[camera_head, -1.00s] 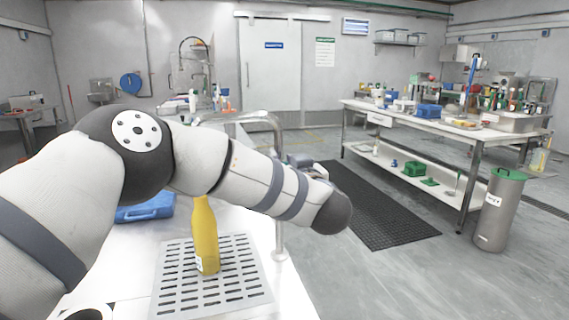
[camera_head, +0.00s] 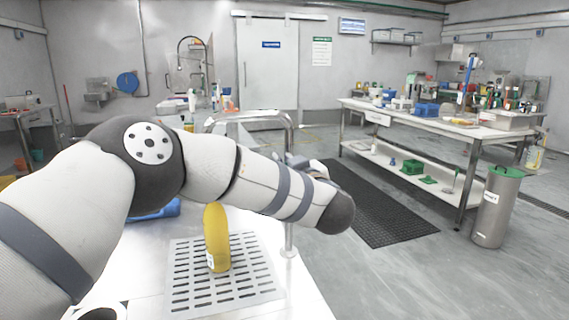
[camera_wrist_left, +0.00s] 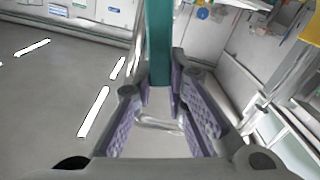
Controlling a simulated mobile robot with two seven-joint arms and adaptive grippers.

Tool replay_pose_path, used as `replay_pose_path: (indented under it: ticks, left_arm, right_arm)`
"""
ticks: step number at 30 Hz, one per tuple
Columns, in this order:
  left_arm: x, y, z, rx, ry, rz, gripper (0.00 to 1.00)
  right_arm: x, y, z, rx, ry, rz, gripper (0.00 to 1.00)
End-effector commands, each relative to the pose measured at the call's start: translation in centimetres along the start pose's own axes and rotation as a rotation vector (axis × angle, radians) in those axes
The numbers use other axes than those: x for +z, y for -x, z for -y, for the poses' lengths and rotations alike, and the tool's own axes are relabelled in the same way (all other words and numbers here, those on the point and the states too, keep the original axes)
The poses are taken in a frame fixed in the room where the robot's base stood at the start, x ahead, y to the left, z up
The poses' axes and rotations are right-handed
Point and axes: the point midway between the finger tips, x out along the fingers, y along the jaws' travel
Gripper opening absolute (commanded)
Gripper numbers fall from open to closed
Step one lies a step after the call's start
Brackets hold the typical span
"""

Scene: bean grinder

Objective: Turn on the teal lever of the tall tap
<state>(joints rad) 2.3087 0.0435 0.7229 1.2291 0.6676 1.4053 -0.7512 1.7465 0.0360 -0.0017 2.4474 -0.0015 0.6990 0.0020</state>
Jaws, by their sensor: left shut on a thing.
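My left gripper (camera_wrist_left: 157,95) shows in the left wrist view with its ridged purple-grey pads on both sides of a teal bar, the teal lever (camera_wrist_left: 173,40). It is shut on the lever, which runs up out of the top of that view. In the head view, my left arm crosses the middle and hides the lever and most of the hand. A bent steel tube (camera_head: 250,114) rises behind my arm; I cannot tell whether it is the tall tap. My right gripper is in neither view.
A yellow bottle (camera_head: 217,240) stands on a slotted grey tray (camera_head: 250,288), partly covered by my arm. A blue item (camera_head: 160,211) lies behind my arm. To the right are a dark floor mat (camera_head: 385,212), a cluttered workbench (camera_head: 358,106) and a grey bin (camera_head: 497,210).

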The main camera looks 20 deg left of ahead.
Motion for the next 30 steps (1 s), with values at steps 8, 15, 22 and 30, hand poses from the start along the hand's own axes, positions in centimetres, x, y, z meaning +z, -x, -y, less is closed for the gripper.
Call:
replay_pose_path:
  ticks: [8, 15, 22, 30]
  left_arm:
    - [0.0, 0.0, 0.0, 0.001, -0.001, -0.001, 0.35]
    - [0.0, 1.0, -0.1, 0.003, -0.002, 0.001, 0.35]
    - [0.0, 7.0, -0.2, 0.006, -0.003, 0.0, 0.35]
    - [0.0, 11.7, -0.1, 0.003, -0.001, -0.001, 0.35]
  right_arm:
    - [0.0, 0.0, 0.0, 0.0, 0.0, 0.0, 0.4]
    - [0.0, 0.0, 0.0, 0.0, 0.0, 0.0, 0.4]
    - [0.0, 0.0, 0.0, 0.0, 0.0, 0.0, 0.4]
    - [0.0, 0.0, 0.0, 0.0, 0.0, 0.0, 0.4]
